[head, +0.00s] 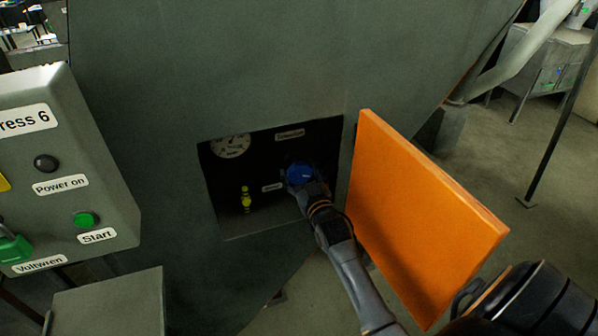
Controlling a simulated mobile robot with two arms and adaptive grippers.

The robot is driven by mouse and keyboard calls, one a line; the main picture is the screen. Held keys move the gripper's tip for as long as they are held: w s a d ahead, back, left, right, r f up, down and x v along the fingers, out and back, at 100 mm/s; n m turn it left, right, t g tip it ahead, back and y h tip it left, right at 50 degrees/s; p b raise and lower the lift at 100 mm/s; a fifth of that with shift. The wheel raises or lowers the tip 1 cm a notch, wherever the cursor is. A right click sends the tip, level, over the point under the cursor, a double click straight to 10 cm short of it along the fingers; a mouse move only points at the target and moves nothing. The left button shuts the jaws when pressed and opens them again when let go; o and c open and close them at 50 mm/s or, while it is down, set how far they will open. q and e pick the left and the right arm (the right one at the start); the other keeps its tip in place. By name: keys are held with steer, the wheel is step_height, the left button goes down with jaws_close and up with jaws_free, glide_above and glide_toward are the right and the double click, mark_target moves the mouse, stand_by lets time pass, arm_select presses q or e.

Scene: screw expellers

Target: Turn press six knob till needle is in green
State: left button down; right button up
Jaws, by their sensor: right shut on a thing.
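A blue knob (299,173) sits in a dark recess in the grey machine body. My right gripper (302,184) reaches into the recess from the lower right and is shut on the blue knob, covering part of it. A round white gauge (231,146) is at the recess's upper left; its top is cut off by the recess edge, and its needle is too small to read. A grey control box labelled "Press 6" (60,170) stands at the left. My left gripper is not in view.
An orange door (420,215) stands open right of the recess, close beside my right arm. A yellow valve (246,199) is in the recess left of the knob. The control box carries a green Start button (86,220). Floor at the right is mostly clear, with a thin post.

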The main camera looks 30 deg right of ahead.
steer(key=o, duration=1.2)
steer(key=shift+c, duration=0.2)
steer(key=shift+s, duration=0.1)
steer(key=v, duration=1.1)
steer(key=shift+s+a, duration=0.2)
steer(key=shift+s, duration=0.2)
